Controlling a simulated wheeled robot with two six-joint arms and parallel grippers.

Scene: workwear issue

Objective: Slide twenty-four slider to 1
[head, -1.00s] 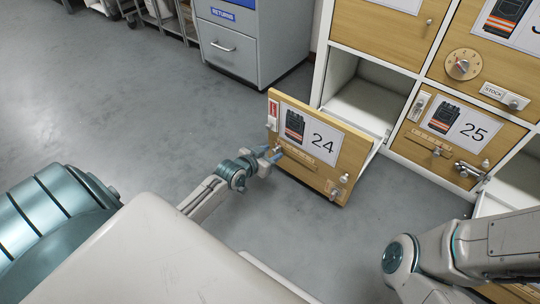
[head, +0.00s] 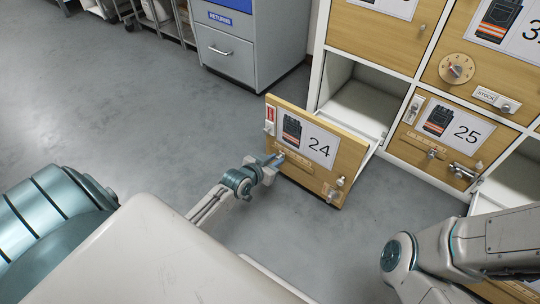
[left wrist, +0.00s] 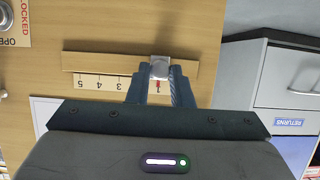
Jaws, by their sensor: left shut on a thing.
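The door of locker 24 (head: 349,161) hangs open, with a vest picture and the number 24 on its face. Its slider strip (left wrist: 112,62) runs below the label, with a scale marked 1 to 5, upside down in the left wrist view. The pale slider knob (left wrist: 160,67) stands in line with the 1 and a red mark, at the end of the scale. My left gripper (left wrist: 157,76) is shut on this knob; in the head view it (head: 275,162) reaches the strip's left end. My right gripper is not in view; only its arm shows.
Locker 25 (head: 484,147), with its own slider and latch, is closed to the right. The open compartment (head: 362,103) behind door 24 looks empty. A grey returns cabinet (head: 232,62) stands at the back left. The floor (head: 150,120) to the left is clear.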

